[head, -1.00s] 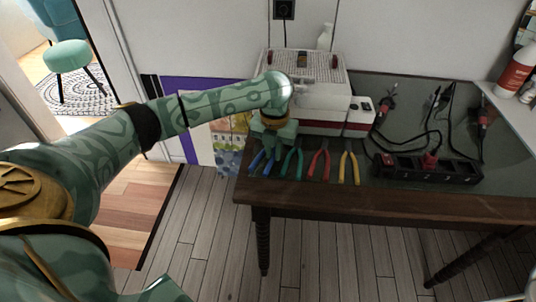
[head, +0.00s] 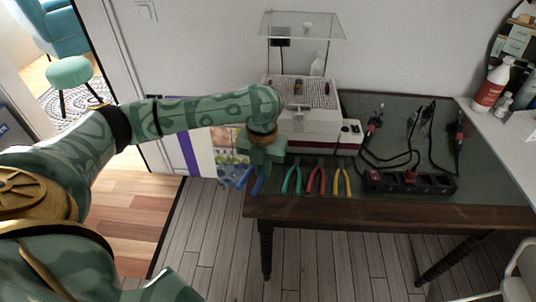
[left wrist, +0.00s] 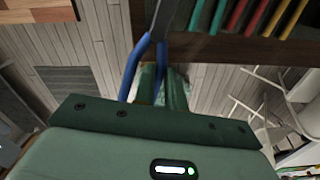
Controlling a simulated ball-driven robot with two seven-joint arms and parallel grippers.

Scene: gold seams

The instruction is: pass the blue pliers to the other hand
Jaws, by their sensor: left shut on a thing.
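The blue pliers (head: 258,186) are in my left gripper (head: 262,163), which is shut on them at the table's front left corner. In the left wrist view the blue handles (left wrist: 131,70) spread out over the floor, with the grey head near the table's edge. The pliers look clear of the tabletop, but their height is hard to tell. The gripper hides part of them in the head view. My right gripper is in neither view now.
Green (head: 292,180), red (head: 316,181) and yellow pliers (head: 342,183) lie in a row on the dark table (head: 300,207). A white machine (head: 310,125) stands behind them. A black power strip (head: 410,183) with cables lies to the right. Open floor is in front.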

